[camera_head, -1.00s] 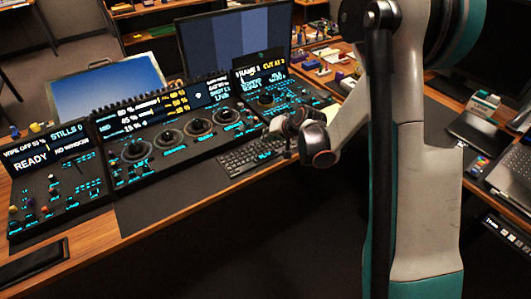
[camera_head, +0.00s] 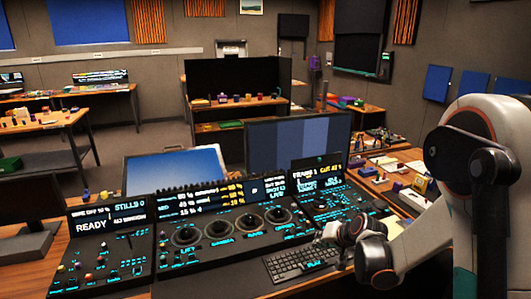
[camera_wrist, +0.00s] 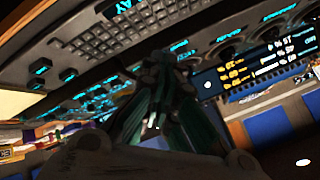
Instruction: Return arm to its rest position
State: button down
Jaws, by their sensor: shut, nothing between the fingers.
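My gripper (camera_wrist: 165,75) is shut and empty; its dark fingers are seen blurred and in shadow in the wrist view. In the head view my arm comes in from the right and its wrist end is above the right side of the console, by the keyboard (camera_head: 290,262). The fingertips are hard to make out there. The trackball panel (camera_head: 165,262) stands to the left of my wrist, with several dark trackballs in a row and lit screens above them. The panel also shows upside down in the wrist view (camera_wrist: 225,30).
A monitor with blue stripes (camera_head: 300,143) stands behind the panel. A smaller blue screen (camera_head: 175,170) lies tilted at its left. Small coloured items, among them a yellow block (camera_head: 420,183), lie on the right-hand desk. Open floor (camera_head: 150,140) shows behind the console.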

jog(key=s+a+r+n+h, duration=0.2)
jog(key=s+r, duration=1.2)
jog(key=s, duration=0.1)
jog(key=s+d+r+n+g+h, duration=0.1)
jog(key=s+r+n, duration=0.1)
jog(key=s, duration=1.6)
jog(key=shift+d+r+h, duration=0.15)
jog(key=shift+r+h, duration=0.15)
jog(key=shift+r, duration=0.1)
